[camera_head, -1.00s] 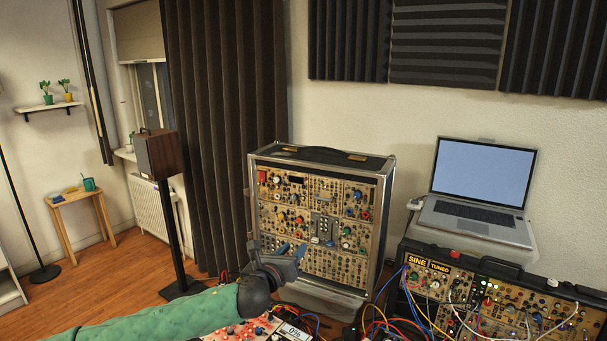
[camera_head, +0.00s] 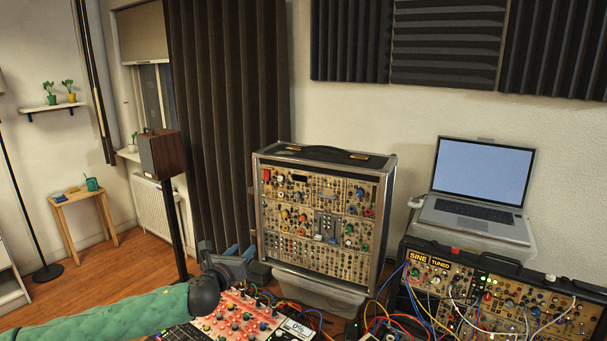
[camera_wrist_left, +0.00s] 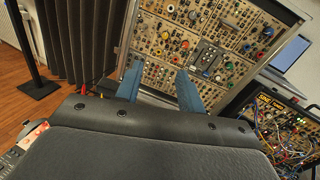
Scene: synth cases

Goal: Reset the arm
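My left arm, in a green sleeve, comes in from the lower left in the head view. Its dark left gripper (camera_head: 243,253) with blue fingers is in front of and left of the tall synth case (camera_head: 325,215), above the red-lit panel (camera_head: 240,315). In the left wrist view the two blue fingers (camera_wrist_left: 158,88) stand well apart with nothing between them. The synth case (camera_wrist_left: 200,50) fills the background behind them, apart from the fingers. My right gripper is not in view.
A second synth case (camera_head: 490,295) with many patch cables stands at the lower right. A laptop (camera_head: 480,180) sits behind it. A speaker (camera_head: 160,155) on a stand is at the left. Loose cables lie below the tall case. Open wooden floor (camera_head: 110,275) shows at the left.

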